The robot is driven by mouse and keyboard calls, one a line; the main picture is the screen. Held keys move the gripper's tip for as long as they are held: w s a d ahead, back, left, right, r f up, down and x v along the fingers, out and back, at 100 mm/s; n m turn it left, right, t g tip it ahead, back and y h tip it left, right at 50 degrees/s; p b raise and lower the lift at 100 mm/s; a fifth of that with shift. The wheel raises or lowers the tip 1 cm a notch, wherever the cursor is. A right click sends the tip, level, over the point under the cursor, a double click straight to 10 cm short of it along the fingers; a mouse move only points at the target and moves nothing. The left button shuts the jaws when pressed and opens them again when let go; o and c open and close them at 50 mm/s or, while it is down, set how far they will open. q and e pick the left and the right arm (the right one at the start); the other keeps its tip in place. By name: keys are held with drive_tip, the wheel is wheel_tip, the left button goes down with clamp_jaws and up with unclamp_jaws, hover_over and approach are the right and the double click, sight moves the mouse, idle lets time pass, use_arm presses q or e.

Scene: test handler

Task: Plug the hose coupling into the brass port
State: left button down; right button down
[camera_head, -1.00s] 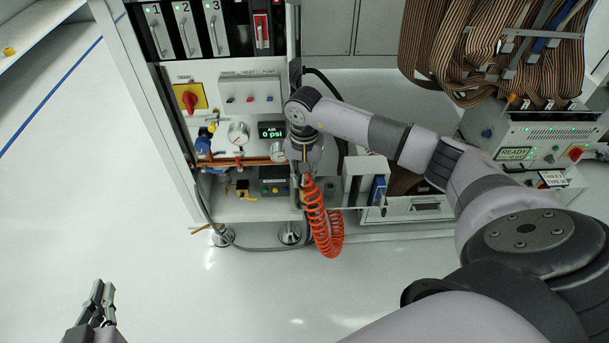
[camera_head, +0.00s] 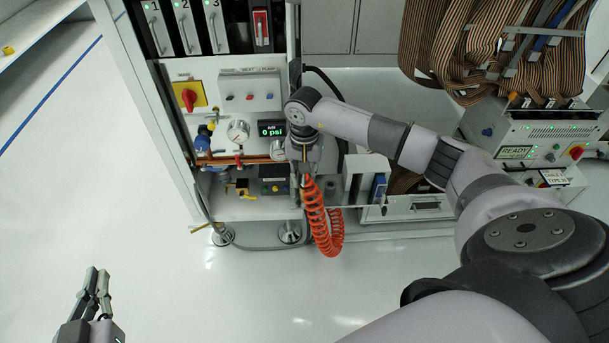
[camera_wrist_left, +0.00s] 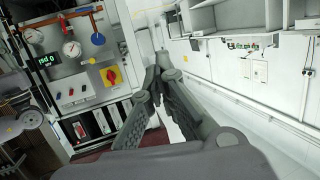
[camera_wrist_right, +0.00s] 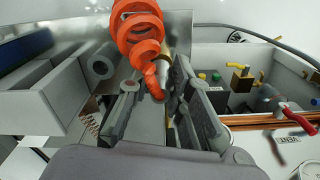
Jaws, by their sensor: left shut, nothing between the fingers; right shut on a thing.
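My right gripper (camera_head: 302,165) is in front of the cabinet, right of the gauges. In the right wrist view its fingers are shut on the hose coupling, a pale metal piece (camera_wrist_right: 163,74) at the end of the coiled orange hose (camera_wrist_right: 140,34). The orange hose (camera_head: 320,220) hangs below the gripper in the head view. The coupling's lower end is hidden between the fingers. A brass fitting (camera_wrist_right: 242,77) stands apart from the coupling, to its right; it also shows low in the cabinet (camera_head: 242,188). I cannot tell whether it is the port. My left gripper (camera_head: 94,278) is shut and empty over the floor.
The cabinet carries a red knob (camera_head: 189,98), a gauge (camera_head: 238,131), a display (camera_head: 271,129) reading 0 psi and a copper pipe (camera_wrist_right: 262,120). A grey box (camera_head: 368,178) stands right of the right gripper. The floor around the left gripper is clear.

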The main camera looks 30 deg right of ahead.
drive_tip(key=shift+f+b, duration=0.45)
drive_tip(key=shift+f, duration=0.15)
drive_tip(key=c, duration=1.8)
unclamp_jaws()
drive_tip(key=o, duration=0.4)
use_arm(q)
drive_tip(key=r+t, duration=0.2)
drive_tip(key=w+d+r, duration=0.1)
drive_tip(key=r, duration=0.1)
drive_tip(key=shift+r+t+h, duration=0.1)
drive_tip(key=shift+t+h, duration=0.3)
use_arm(e)
wheel_tip(320, 180, up, 12)
